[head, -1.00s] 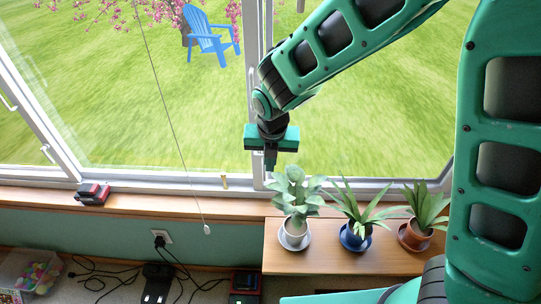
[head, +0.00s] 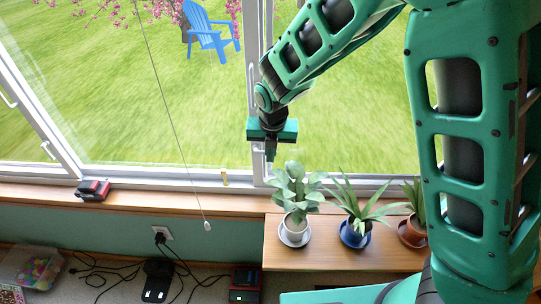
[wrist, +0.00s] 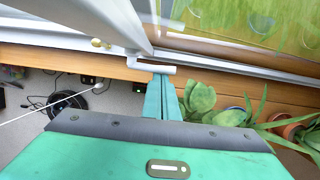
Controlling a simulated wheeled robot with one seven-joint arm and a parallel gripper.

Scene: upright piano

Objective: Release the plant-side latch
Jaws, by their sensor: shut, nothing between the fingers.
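The plant-side latch (wrist: 152,67) is a white handle at the foot of the window post, in the upper middle of the wrist view. In the head view my gripper mostly hides that spot. My gripper (head: 270,157) hangs in front of the window post, just above the leafy plant. In the wrist view its green fingers (wrist: 163,82) are together and empty, with the tips right at the latch's bar. I cannot tell whether they touch it.
Three potted plants stand on a wooden shelf: a broad-leaved one (head: 296,190), a spiky one in a blue pot (head: 354,233) and one in a terracotta pot (head: 413,230). A pull cord (head: 178,125) hangs left.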

